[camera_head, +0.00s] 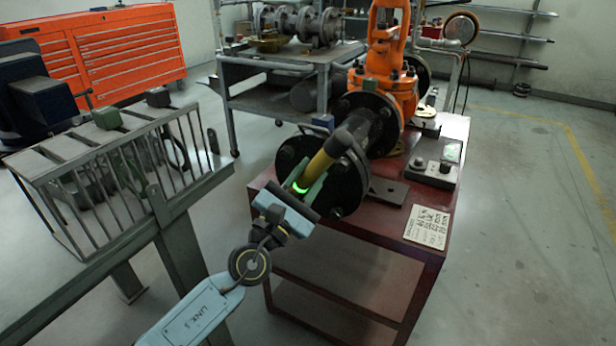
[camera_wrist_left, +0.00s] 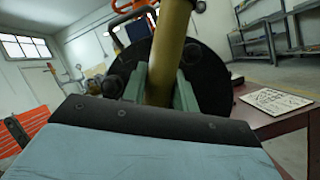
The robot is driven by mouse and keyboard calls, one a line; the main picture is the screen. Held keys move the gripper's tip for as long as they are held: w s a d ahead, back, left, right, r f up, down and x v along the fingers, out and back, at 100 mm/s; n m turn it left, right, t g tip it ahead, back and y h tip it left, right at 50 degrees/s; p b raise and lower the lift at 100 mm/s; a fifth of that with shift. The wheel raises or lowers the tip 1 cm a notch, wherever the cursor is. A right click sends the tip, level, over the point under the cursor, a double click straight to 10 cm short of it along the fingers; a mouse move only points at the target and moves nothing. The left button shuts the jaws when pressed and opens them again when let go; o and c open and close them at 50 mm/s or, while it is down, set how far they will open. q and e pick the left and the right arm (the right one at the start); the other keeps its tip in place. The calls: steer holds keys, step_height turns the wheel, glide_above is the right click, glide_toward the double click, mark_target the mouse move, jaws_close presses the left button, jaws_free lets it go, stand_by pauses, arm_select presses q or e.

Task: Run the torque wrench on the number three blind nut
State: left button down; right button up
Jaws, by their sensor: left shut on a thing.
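My left gripper (camera_head: 303,190) is shut on the yellow body of the torque wrench (camera_head: 317,165), just in front of the black blind flange (camera_head: 348,181). A green glowing ring shows on the wrench near the fingers. The wrench tilts up to the right, and its dark end overlaps the flange's upper part. In the left wrist view the yellow wrench (camera_wrist_left: 168,45) stands between the green fingers (camera_wrist_left: 160,90), with the flange behind it. Dark nuts sit around the flange rim; I cannot tell which is number three or whether the wrench is seated on one. My right gripper is out of view.
The flange belongs to an orange gate valve (camera_head: 391,88) on a dark red cart (camera_head: 428,240). A control box (camera_head: 432,172) and a written card (camera_head: 428,227) lie on the cart's right side. A barred rack (camera_head: 110,170) stands at left. Floor at right is clear.

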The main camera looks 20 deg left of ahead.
arm_select(q)
steer(key=shift+w+r, duration=0.2)
steer(key=shift+w, duration=0.05)
stand_by(0.8)
steer(key=shift+s, duration=0.25)
stand_by(2.2)
